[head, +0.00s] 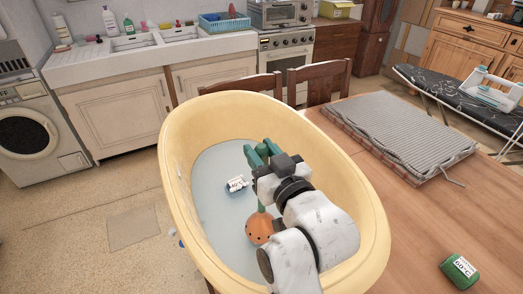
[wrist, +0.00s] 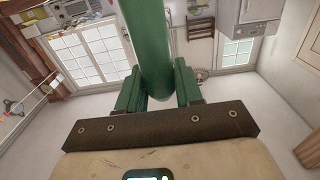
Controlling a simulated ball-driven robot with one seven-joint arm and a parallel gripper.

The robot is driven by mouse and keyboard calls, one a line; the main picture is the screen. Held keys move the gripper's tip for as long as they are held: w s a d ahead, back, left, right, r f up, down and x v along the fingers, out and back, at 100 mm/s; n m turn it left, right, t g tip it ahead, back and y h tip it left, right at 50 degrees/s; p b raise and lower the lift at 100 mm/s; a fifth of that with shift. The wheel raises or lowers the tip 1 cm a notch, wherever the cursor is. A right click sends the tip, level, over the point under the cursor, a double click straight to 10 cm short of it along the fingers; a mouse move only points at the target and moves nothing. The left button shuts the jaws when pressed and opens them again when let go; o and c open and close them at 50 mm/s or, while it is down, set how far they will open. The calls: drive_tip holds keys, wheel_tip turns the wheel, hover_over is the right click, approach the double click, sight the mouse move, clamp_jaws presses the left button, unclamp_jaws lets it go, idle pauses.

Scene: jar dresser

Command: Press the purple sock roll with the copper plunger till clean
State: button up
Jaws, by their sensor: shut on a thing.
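My gripper (head: 261,154) is over the inside of the yellow tub (head: 176,137), with its fingers closed around a green handle. In the wrist view the gripper (wrist: 160,82) has one finger on each side of this thick green handle (wrist: 152,40). The copper-orange plunger head (head: 259,229), with small dark holes, shows below my gripper in the tub. Its underside and whether it touches the bottom cannot be told. I see no purple sock roll; my arm and the plunger hide part of the tub.
A small white and dark labelled item (head: 236,184) lies in the tub, left of my gripper. A green labelled block (head: 460,271) and a folded grey cloth (head: 397,134) lie on the wooden table (head: 400,215). Two chairs (head: 319,78) stand behind the tub.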

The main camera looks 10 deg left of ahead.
drive_tip(key=shift+f+b, duration=0.3)
drive_tip(key=shift+f, duration=0.15)
drive_tip(key=shift+r, duration=0.2)
drive_tip(key=shift+r+p, duration=1.6)
drive_tip(key=shift+r, duration=0.05)
drive_tip(key=shift+f, duration=0.2)
drive_tip(key=shift+f+b, duration=1.25)
drive_tip(key=shift+f, duration=0.35)
drive_tip(key=shift+r, duration=0.1)
